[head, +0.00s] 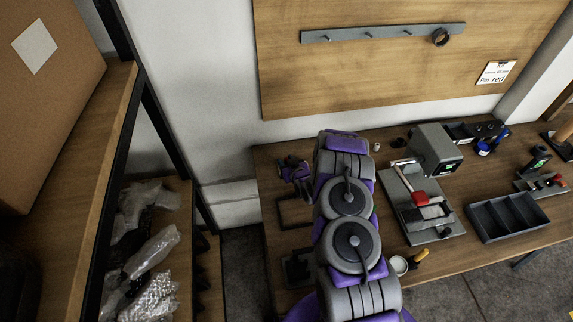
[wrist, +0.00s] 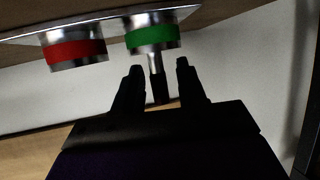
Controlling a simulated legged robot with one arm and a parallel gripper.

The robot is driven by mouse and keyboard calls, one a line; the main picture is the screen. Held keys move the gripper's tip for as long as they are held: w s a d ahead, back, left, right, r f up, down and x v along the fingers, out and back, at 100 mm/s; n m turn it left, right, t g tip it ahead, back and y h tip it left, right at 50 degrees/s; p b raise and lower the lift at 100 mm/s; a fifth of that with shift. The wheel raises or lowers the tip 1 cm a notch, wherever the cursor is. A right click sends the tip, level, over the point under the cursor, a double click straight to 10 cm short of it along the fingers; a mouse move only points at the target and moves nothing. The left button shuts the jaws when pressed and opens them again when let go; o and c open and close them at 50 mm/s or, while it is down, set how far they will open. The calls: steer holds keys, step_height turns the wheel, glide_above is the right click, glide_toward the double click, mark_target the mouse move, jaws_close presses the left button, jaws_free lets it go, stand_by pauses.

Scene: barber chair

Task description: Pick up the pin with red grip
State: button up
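In the wrist view, a red-banded metal cylinder (wrist: 75,52), which looks like the red grip, sits at the upper left against a pale metal plate. A green-banded cylinder (wrist: 152,38) is to its right, with a narrow metal stem and a dark lower end below it. My gripper (wrist: 160,65) is open, its two dark fingers apart. The stem under the green band shows between the fingers; I cannot tell whether they touch it. The red cylinder is left of both fingers. In the head view, I cannot make out the red grip or my fingertips.
A wooden table (head: 273,238) carries a grey machine with a red handle (head: 420,198), a divided dark tray (head: 508,216) and a white cup (head: 399,265). A board with a peg rail (head: 384,33) is above. A shelf with bagged items (head: 150,250) stands left.

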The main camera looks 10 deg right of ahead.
jaws_close()
steer(key=shift+r, duration=0.1)
stand_by(0.3)
